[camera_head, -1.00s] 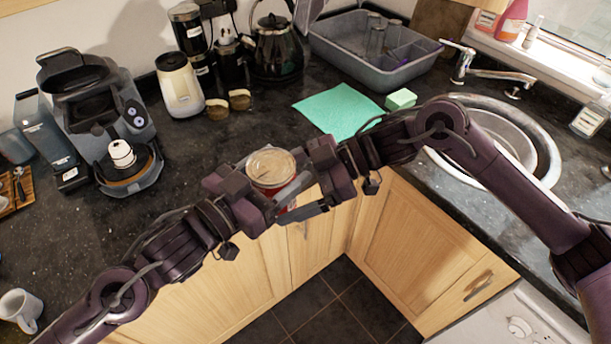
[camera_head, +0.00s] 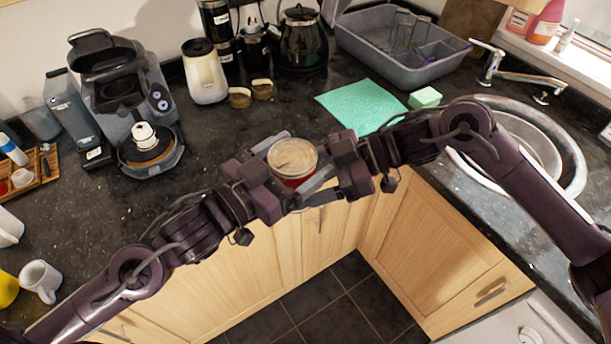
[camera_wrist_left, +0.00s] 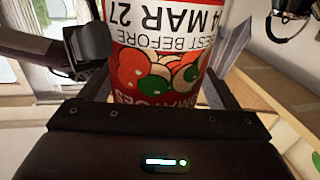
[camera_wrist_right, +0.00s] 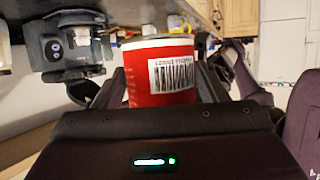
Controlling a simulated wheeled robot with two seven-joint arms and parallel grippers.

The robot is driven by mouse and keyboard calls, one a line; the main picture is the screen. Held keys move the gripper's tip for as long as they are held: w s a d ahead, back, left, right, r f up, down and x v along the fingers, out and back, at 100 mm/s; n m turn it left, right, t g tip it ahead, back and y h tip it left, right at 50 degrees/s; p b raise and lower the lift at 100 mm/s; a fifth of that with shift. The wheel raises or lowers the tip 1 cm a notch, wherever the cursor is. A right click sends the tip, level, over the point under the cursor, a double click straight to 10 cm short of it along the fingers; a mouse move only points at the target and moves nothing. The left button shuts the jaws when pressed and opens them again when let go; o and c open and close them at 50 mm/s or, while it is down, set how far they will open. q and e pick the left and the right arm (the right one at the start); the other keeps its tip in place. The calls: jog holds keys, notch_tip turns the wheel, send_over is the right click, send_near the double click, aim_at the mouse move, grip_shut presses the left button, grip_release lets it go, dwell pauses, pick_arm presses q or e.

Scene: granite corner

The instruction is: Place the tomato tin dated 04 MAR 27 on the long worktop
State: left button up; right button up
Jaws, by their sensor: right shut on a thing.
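The tomato tin (camera_head: 292,158) is held upright in the air between my two grippers, in front of the worktop edge. Its red label with tomatoes shows upside down in the left wrist view (camera_wrist_left: 160,75), with "4 MAR 27" readable and the leading digit cut off. The right wrist view shows its barcode side (camera_wrist_right: 165,80). My right gripper (camera_head: 318,172) is shut on the tin. My left gripper (camera_head: 287,160) is open, its fingers spread on either side of the tin. The long worktop (camera_head: 225,130) runs behind the grippers.
A coffee machine (camera_head: 125,95), cream canister (camera_head: 204,75), kettle (camera_head: 302,42), green cloth (camera_head: 360,105) and sponge (camera_head: 425,97) stand along the back. A grey dish tub (camera_head: 400,60) and sink (camera_head: 520,140) are right. A white mug (camera_head: 40,280) is left. Bare worktop lies behind the tin.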

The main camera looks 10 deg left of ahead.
pick_arm(q)
jog(key=shift+s+d, duration=0.3)
jog(key=shift+d, duration=0.05)
